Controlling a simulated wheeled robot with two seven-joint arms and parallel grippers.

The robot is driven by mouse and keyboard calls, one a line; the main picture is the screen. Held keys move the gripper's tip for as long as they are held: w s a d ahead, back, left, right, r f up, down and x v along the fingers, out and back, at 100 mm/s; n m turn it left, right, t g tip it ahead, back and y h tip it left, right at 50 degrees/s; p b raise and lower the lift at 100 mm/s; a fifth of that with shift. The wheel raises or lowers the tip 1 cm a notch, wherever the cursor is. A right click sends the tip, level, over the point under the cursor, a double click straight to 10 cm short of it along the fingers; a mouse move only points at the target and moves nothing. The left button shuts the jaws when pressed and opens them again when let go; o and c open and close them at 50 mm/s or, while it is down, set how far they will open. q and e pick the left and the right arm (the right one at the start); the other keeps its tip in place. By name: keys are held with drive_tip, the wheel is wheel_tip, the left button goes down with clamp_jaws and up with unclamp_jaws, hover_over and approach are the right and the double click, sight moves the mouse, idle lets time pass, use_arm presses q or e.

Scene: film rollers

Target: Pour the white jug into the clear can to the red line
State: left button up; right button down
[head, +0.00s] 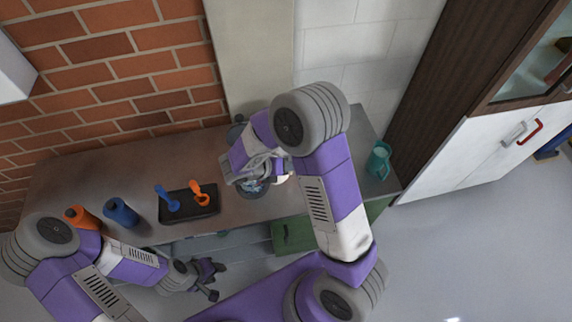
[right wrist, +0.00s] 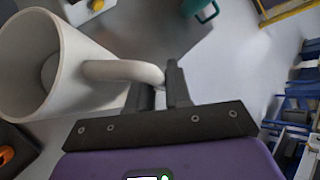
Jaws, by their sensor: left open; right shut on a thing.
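The white jug (right wrist: 22,100) fills the left of the right wrist view, with its open mouth facing the camera side. My right gripper (right wrist: 158,88) is shut on its handle. In the head view my right gripper (head: 262,168) is over the counter, and only a pale bit of the jug (head: 283,179) shows beside it. A clear, bluish vessel that looks like the can (head: 252,189) stands below this gripper, partly hidden by it. I cannot make out a red line or a liquid level. My left gripper (head: 209,279) is open and empty, in front of the counter.
On the counter (head: 90,178) are an orange bottle (head: 82,217), a blue bottle (head: 121,212) and a black tray (head: 190,217) with blue (head: 168,199) and orange (head: 201,192) scoops. A teal mug (head: 379,160) stands at the right end. A brick wall (head: 110,65) is behind.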

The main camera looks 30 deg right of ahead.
drive_tip(key=shift+r+m+t+y+b, duration=0.25)
drive_tip(key=shift+m+t+y+b, duration=0.25)
drive_tip(key=shift+b, duration=0.6)
drive_tip(key=r+m+t+y+b, duration=0.1)
drive_tip(key=t+b, duration=0.1)
drive_tip(key=b, duration=0.1)
drive_tip(key=shift+r+t+b, duration=0.2)
drive_tip(key=shift+t+b, duration=0.1)
drive_tip(key=shift+b, duration=0.1)
drive_tip(key=shift+r, duration=0.1)
drive_tip(key=shift+m+t+y, duration=0.3)
drive_tip(key=shift+m+t, duration=0.1)
drive_tip(key=shift+t, duration=0.2)
drive_tip(key=shift+r+p, duration=0.95)
drive_tip(key=shift+r, duration=2.05)
drive_tip(key=shift+f, duration=0.1)
